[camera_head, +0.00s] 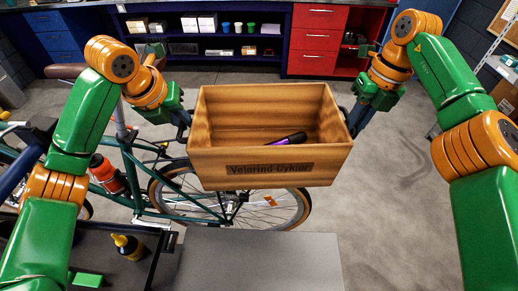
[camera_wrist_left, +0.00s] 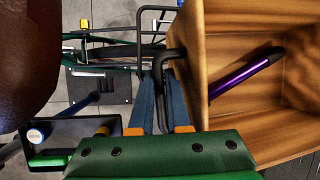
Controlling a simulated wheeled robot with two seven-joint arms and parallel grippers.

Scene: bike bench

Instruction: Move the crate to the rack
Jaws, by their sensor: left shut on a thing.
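The wooden crate (camera_head: 222,160), lettered "Velorind Cykler", is held level in the air in front of the bicycle. A purple and black cylinder (camera_head: 287,139) lies inside it; it also shows in the left wrist view (camera_wrist_left: 245,74). My left gripper (camera_head: 184,128) is shut on the black handle (camera_wrist_left: 172,54) at the crate's left side. My right gripper (camera_head: 352,122) is at the handle on the crate's right side; its fingers are too small to tell if they are closed.
The green bicycle (camera_head: 135,178) stands behind and below the crate, its wheel (camera_head: 301,212) under it. A grey bench top (camera_head: 262,262) is in front. A dark tray with a yellow-capped bottle (camera_head: 129,246) is at lower left. Shelves and a red cabinet (camera_head: 317,40) stand at the back. The floor at right is clear.

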